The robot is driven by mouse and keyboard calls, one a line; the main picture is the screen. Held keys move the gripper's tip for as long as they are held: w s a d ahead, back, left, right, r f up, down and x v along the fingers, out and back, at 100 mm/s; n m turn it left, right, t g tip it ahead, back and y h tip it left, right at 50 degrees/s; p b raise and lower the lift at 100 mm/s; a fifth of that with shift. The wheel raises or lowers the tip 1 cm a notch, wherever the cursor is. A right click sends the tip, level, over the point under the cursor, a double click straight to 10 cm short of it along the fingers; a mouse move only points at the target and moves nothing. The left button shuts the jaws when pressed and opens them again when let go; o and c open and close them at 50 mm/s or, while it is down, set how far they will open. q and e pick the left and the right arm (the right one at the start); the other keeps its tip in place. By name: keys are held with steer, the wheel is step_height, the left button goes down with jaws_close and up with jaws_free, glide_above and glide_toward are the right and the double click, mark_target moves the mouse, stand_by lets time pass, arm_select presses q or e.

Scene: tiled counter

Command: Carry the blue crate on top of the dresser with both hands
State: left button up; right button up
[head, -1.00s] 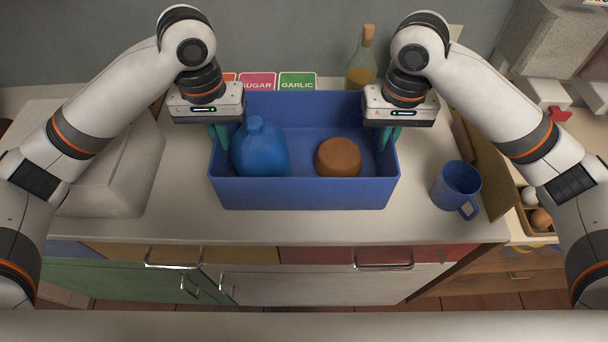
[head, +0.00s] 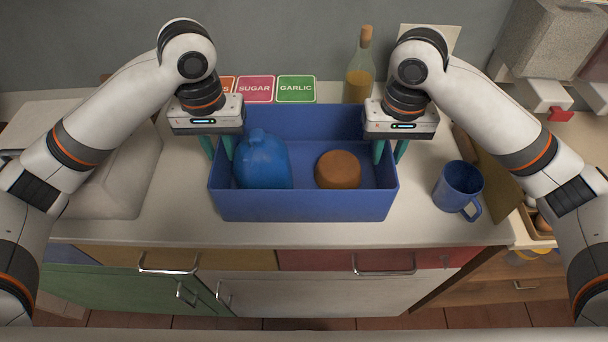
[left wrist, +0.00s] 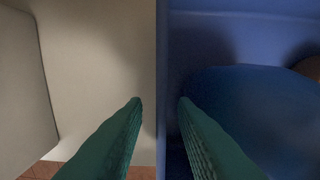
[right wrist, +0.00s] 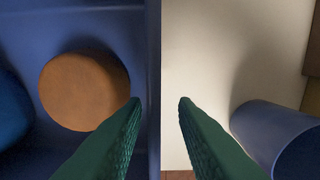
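The blue crate (head: 305,207) stands upright on the pale top of the drawer unit (head: 270,237), which I take as the dresser. It holds a blue jug-like object (head: 262,165) and a round brown object (head: 338,171). My left gripper (head: 217,150) straddles the crate's left wall, one green finger on each side. The left wrist view shows gaps between the fingers and the wall (left wrist: 162,60). My right gripper (head: 390,152) straddles the right wall in the same way, with gaps beside that wall (right wrist: 155,60) in the right wrist view. Both grippers are open.
A blue mug (head: 458,186) stands close to the crate's right side, also near my right finger in the right wrist view (right wrist: 275,135). A bottle (head: 359,75) and signs (head: 275,88) are behind. A white box-like object (head: 115,180) is at the left.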

arm_select(q)
steer(key=shift+s+d+f, duration=0.1)
steer(key=shift+d+f, duration=0.05)
steer(key=shift+f, duration=0.1)
arm_select(e)
steer(key=shift+a+f, duration=0.1)
arm_select(q)
steer(key=shift+r, duration=0.2)
steer(key=r, duration=0.6)
steer(key=shift+w+r, duration=0.25)
steer(key=shift+r, duration=0.15)
arm_select(e)
steer(key=shift+w+f, duration=0.15)
steer(key=shift+w, duration=0.35)
arm_select(q)
steer(key=shift+s+r, duration=0.1)
steer(key=shift+r, duration=0.45)
arm_select(e)
steer(key=shift+a, duration=0.2)
arm_select(q)
steer(key=shift+s+r, duration=0.1)
arm_select(e)
steer(key=shift+r, duration=0.3)
step_height(320, 180, up, 12)
steer(key=shift+f, duration=0.25)
steer(key=shift+f, duration=0.1)
